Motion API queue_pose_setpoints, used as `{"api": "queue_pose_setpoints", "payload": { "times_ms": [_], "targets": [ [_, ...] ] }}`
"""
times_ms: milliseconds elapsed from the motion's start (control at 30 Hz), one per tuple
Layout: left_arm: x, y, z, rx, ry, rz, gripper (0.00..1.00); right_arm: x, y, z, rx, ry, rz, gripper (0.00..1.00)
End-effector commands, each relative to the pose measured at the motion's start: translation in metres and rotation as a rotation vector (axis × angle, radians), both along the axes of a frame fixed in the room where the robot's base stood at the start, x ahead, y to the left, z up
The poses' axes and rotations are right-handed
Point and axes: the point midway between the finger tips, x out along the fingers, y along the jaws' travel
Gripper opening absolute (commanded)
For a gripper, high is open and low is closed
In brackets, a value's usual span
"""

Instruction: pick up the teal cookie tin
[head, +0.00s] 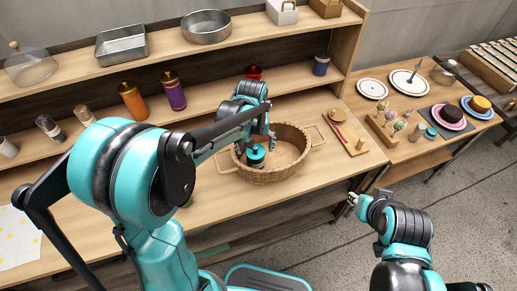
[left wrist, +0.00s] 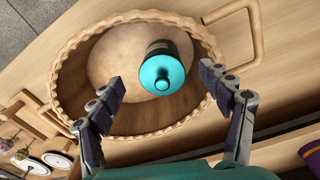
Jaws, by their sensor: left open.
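The teal cookie tin (head: 256,157) has a round teal lid with a knob and stands in the wicker basket (head: 268,176) on the counter. In the left wrist view the tin (left wrist: 162,72) shows its lid toward me and a darker side, against the basket floor. My left gripper (head: 256,141) is open above the tin; its fingers stand to either side in the wrist view, apart from it. My arm partly covers the tin and basket in the head view. My right gripper (head: 352,199) is off the counter's front right; its jaws are too small to read.
The basket's rim and handles surround the tin. Orange (head: 132,101) and purple (head: 173,92) canisters, a red jar (head: 253,72) and a dark blue jar (head: 321,65) stand on the shelf behind. A board (head: 347,132) lies right of the basket. A side table holds plates and cakes.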

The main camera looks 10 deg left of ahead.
Motion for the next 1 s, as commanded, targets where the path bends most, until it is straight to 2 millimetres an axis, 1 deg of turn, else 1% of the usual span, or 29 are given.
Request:
{"api": "queue_pose_setpoints", "payload": {
  "times_ms": [33,167,400,500,567,700,800,900,1000],
  "targets": [
    [0.005,-0.002,-0.008,0.0,0.019,0.009,0.78,0.0,0.0,0.0,0.0,0.0,0.0,0.3],
    [0.01,-0.003,-0.02,0.002,0.049,0.027,0.78,0.0,0.0,0.0,0.0,0.0,0.0,0.3],
    [0.012,-0.003,-0.047,0.003,0.056,0.032,0.78,0.0,0.0,-0.01,0.0,0.0,0.0,0.3],
    [0.012,-0.001,-0.055,0.003,0.055,0.032,0.78,0.0,0.0,-0.014,0.0,0.0,0.0,0.3],
    [0.013,0.001,-0.061,0.003,0.055,0.032,0.78,0.0,0.0,-0.017,0.0,0.0,0.0,0.3],
    [0.015,0.007,-0.083,0.003,0.055,0.032,0.78,0.0,0.0,-0.03,0.0,0.0,0.0,0.3],
    [0.015,0.006,-0.097,0.003,0.054,0.03,0.78,0.0,0.0,-0.035,0.0,0.0,0.0,0.3],
    [0.014,0.006,-0.101,0.003,0.054,0.03,0.78,0.0,0.0,-0.036,0.0,0.0,0.0,0.3],
    [0.014,0.006,-0.099,0.003,0.054,0.03,0.78,0.0,0.0,-0.034,0.0,0.0,0.0,0.3]
  ]
}}
